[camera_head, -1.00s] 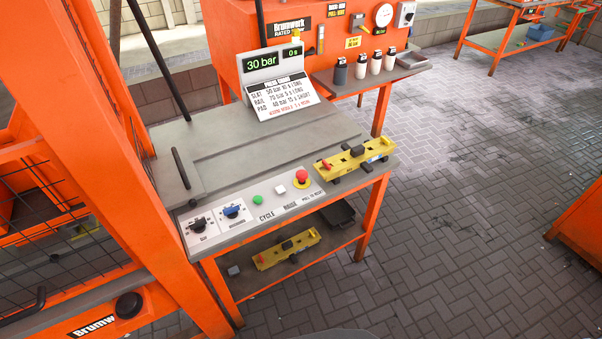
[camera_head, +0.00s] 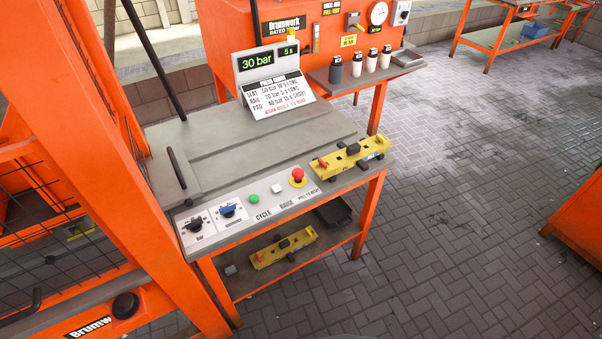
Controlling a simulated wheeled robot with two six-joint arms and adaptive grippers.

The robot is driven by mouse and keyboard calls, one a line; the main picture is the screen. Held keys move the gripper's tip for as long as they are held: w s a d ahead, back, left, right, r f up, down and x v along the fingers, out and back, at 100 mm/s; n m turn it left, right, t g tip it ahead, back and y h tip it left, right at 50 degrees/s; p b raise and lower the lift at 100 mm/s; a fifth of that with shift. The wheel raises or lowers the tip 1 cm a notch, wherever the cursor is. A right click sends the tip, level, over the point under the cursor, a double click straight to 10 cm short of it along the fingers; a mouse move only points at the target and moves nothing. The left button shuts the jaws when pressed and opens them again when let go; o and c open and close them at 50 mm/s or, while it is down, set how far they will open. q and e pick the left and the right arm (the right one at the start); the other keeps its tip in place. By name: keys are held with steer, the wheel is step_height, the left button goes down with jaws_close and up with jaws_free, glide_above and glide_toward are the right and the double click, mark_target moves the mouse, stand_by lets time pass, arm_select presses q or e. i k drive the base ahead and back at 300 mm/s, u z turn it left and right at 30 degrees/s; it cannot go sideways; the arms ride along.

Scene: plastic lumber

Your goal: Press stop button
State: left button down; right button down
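The red mushroom-shaped stop button (camera_head: 298,175) with a yellow collar sits on the control strip along the front of the grey bench. A white button (camera_head: 277,188) and a green button (camera_head: 253,198) are to its left. The label by the red button appears to read "PULL TO RESET". Two dark selector knobs, one black (camera_head: 195,224) and one blue (camera_head: 228,211), are further left. A display (camera_head: 268,60) above the bench reads "30 bar" and "5 s". Neither of my grippers is in view.
A yellow fixture (camera_head: 345,158) lies on the bench right of the buttons. Another yellow fixture (camera_head: 283,248) is on the lower shelf. An orange frame (camera_head: 100,130) with mesh stands at the left.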

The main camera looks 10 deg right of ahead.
mark_target(297, 173)
steer(key=k, duration=0.15)
steer(key=u, duration=0.85)
steer(key=i, duration=0.5)
steer(key=z, duration=0.05)
